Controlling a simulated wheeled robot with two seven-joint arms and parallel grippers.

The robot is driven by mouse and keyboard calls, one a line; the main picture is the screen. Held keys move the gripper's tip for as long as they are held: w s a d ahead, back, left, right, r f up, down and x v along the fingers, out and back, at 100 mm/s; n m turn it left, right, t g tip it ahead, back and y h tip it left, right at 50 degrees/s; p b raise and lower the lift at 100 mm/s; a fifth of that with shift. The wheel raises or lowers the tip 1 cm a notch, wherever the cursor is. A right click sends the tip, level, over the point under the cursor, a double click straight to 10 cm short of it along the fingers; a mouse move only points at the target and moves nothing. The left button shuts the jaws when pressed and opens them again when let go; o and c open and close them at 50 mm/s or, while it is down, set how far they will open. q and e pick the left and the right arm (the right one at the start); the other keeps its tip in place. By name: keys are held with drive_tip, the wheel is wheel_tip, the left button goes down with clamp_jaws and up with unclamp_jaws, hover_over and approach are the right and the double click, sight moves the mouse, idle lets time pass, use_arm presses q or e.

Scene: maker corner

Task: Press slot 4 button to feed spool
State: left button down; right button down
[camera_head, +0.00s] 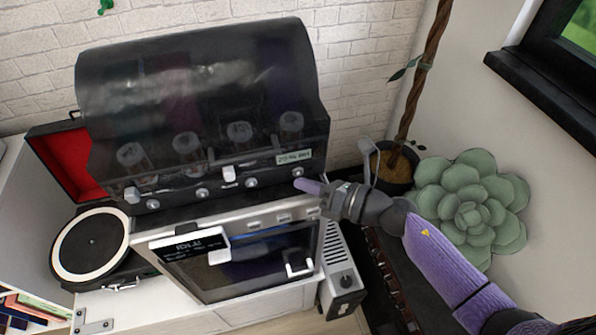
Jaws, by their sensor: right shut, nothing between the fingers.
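A black spool box (200,90) with a smoky see-through lid stands on top of a grey machine. Several pale spools show dimly through the lid, the rightmost spool (291,122) near its right end. A row of small round buttons runs along the box's lower front edge. The rightmost button (298,171) is below a green label and I take it as slot 4. My right gripper (306,186) is shut and empty, its purple fingertips just below and beside that button. I cannot tell whether they touch it. My left gripper is out of view.
The grey machine (305,205) has a dark glass front and a small screen (188,245). A turntable (90,243) is at the left, by an open red-lined case (70,160). A succulent (470,205) and a potted twisted-trunk plant (395,165) stand at the right.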

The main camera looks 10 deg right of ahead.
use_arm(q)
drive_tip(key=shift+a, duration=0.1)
use_arm(e)
drive_tip(key=shift+w, duration=0.45)
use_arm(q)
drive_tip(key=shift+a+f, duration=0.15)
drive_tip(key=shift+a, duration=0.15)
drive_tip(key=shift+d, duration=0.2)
use_arm(e)
drive_tip(key=shift+w, duration=0.1)
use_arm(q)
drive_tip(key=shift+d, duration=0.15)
use_arm(e)
drive_tip(key=shift+s, duration=0.6)
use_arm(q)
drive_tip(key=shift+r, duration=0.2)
use_arm(e)
drive_tip(key=shift+s, duration=0.1)
